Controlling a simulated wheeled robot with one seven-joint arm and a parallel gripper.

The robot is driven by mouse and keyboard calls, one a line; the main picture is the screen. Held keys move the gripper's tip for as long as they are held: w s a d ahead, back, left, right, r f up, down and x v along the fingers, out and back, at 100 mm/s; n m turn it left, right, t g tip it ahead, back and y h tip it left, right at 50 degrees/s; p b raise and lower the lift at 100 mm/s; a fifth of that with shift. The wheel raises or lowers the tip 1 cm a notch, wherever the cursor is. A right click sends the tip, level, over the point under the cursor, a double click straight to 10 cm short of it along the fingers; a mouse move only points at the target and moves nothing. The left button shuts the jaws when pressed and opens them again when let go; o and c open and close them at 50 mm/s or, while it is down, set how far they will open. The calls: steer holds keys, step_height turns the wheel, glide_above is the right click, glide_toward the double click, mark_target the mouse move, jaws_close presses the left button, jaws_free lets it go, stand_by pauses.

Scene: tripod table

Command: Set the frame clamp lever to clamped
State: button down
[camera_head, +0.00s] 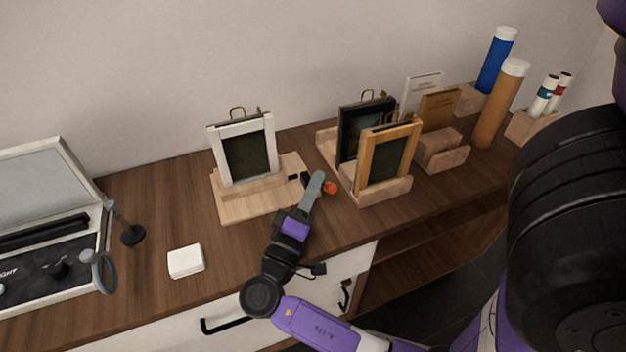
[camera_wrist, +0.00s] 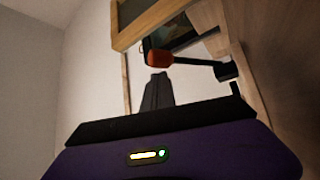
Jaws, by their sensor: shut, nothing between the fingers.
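The clamp lever has an orange knob (camera_head: 330,187) just right of the pale wooden fixture board (camera_head: 240,205). A white picture frame (camera_head: 218,158) stands upright on that board. In the wrist view the orange knob (camera_wrist: 159,58) sits on a dark rod running to a black pivot (camera_wrist: 228,70). My gripper (camera_head: 317,178) is shut and empty, close beside the knob on its left in the head view. In the wrist view the shut fingertips (camera_wrist: 157,80) are just below the knob. I cannot tell whether they touch it.
A wooden frame (camera_head: 365,160) and a black frame (camera_head: 346,135) stand in holders close right of my gripper. A white pad (camera_head: 186,261), a small dark stand (camera_head: 132,235) and an open case (camera_head: 50,285) are to the left. Bare tabletop lies in front of the board.

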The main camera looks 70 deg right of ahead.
steer(key=shift+a+f, duration=0.15)
stand_by(0.5)
steer(key=a, duration=0.4)
steer(key=w+a+b, duration=0.1)
steer(key=a, duration=0.8)
steer(key=shift+w+f, duration=0.15)
steer(key=shift+w, duration=0.05)
